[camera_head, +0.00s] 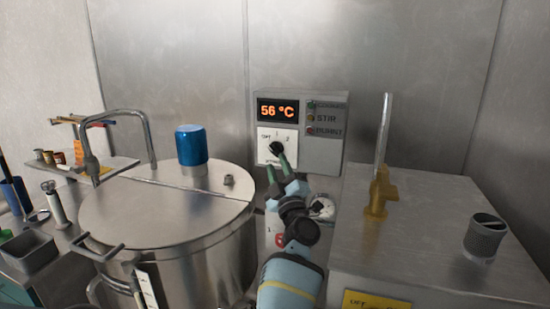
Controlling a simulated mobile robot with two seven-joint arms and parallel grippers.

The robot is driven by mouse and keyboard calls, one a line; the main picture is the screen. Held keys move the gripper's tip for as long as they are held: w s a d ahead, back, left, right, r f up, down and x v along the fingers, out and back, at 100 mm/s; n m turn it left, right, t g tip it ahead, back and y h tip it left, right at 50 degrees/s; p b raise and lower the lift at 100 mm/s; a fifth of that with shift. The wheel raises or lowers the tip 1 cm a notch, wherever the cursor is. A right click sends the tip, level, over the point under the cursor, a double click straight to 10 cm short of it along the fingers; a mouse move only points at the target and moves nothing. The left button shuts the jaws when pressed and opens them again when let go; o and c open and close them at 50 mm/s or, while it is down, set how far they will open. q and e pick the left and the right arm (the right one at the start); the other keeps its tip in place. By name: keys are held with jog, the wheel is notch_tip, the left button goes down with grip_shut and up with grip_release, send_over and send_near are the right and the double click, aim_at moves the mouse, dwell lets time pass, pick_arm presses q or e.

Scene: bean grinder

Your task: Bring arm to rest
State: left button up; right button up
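My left gripper (278,170) is in the head view's middle, its light-blue arm (290,278) rising from the bottom edge. The fingertips are just below and in front of the dark rotary knob (277,148) on the grey control box (326,155). I cannot tell whether a fingertip touches the knob. The box's display (278,109) reads 56 °C in orange. My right gripper is not in view.
A large steel vat (165,215) with a blue cap (191,145) stands left of my arm. A steel cabinet (420,240) on the right bears a brass fitting with a clear tube (384,135) and a dark grey knob (485,238). A metal wall closes the back.

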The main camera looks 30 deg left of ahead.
pick_arm(q)
jog(key=shift+v, duration=1)
